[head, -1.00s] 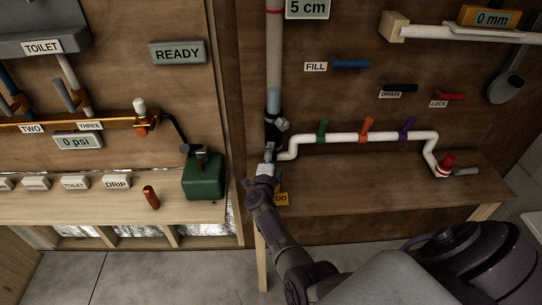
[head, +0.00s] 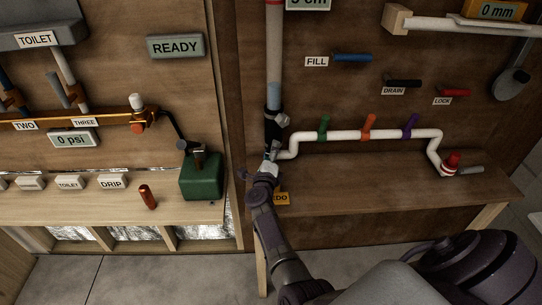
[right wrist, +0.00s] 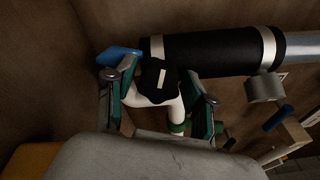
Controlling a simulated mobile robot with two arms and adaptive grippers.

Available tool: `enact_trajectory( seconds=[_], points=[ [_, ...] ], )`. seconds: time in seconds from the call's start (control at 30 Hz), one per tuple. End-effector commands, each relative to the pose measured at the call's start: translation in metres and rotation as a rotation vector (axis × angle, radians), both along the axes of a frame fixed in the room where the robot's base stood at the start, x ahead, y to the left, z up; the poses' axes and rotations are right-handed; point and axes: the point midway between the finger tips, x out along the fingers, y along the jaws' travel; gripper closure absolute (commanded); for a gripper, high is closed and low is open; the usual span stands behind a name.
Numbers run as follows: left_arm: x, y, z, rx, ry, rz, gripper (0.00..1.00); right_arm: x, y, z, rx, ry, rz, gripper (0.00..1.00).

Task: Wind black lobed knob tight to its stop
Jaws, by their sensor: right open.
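The black lobed knob (right wrist: 158,80), with a white mark on its face, shows in the right wrist view in front of a black pipe section (right wrist: 205,50). My right gripper (right wrist: 162,92) is open, with one finger to each side of the knob. I cannot tell whether either finger touches it. In the head view my right gripper (head: 266,168) is at the lower end of the upright pipe's black fitting (head: 273,122), and the knob cannot be made out there. My left gripper is not in view.
A white pipe (head: 345,135) with green, orange and purple handles runs right from the fitting above a wooden bench (head: 400,185). A green box (head: 202,178) and a red cylinder (head: 148,197) are to the left. A gauge above is cut off.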

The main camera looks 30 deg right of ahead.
Motion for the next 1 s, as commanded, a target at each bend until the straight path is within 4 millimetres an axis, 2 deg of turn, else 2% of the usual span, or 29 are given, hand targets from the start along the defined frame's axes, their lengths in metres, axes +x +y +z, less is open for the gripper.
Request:
enact_trajectory(
  seconds=[0.07,0.37,0.53,0.77,1.0],
  points=[
    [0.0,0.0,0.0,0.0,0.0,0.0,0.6,0.0,0.0,0.0,-0.001,0.001,0.0,0.49],
    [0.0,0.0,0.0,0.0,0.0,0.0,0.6,0.0,0.0,0.0,-0.001,0.0,0.0,0.99],
    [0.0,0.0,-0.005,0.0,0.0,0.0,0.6,0.0,0.0,-0.002,0.021,-0.023,-0.001,1.0],
    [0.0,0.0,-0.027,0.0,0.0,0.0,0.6,0.001,-0.001,-0.003,0.203,-0.193,-0.001,1.0],
    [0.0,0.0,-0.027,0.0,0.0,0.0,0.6,0.001,-0.001,0.001,0.244,-0.232,-0.001,1.0]
  ],
)
